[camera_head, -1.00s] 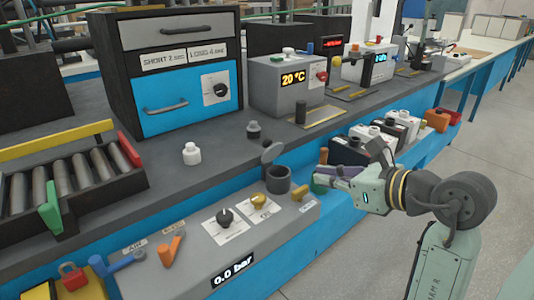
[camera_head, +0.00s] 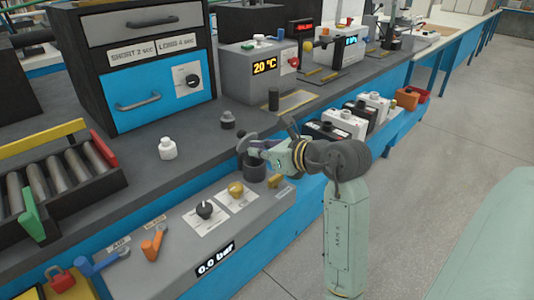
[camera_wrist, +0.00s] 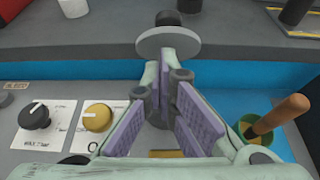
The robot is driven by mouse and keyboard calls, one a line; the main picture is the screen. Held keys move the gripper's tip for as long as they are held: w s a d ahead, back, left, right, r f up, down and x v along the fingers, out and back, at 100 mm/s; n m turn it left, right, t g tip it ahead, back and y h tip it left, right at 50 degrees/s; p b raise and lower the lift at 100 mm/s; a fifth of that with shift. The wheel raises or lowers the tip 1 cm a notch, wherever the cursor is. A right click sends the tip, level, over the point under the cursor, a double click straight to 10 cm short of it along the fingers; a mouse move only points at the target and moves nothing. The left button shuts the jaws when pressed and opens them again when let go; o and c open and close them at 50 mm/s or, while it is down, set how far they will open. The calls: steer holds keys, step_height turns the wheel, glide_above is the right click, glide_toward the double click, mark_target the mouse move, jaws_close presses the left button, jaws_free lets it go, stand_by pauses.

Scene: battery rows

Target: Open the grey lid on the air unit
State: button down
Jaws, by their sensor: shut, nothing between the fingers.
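The air unit (camera_head: 180,250) is a grey box with a "0.0 bar" display at the front of the bench. Its dark grey cup (camera_head: 256,172) stands at the back right corner, partly hidden by my gripper. The grey lid (camera_head: 247,142) is a round disc tilted up above the cup; it also shows in the wrist view (camera_wrist: 168,43), just beyond my fingertips. My gripper (camera_head: 252,150) is shut and empty, over the cup and close to the lid. I cannot tell whether the fingertips touch the lid. In the wrist view my fingers hide most of the cup.
A black knob (camera_head: 204,210) and yellow knob (camera_head: 235,189) sit left of the cup. A white bottle (camera_head: 167,148) and black-topped jar (camera_head: 227,120) stand behind. A green pot with a wooden handle (camera_wrist: 280,115) is to the right.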

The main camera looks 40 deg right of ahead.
mark_target(248, 138)
steer(key=shift+w+b, duration=0.15)
steer(key=shift+b, duration=0.15)
steer(key=shift+w+r+b, duration=0.5)
steer(key=shift+b, duration=0.5)
steer(key=shift+w+a+r+b, duration=0.15)
steer(key=shift+w+r+b, duration=0.35)
steer(key=shift+w+r, duration=0.25)
steer(key=shift+s, duration=0.15)
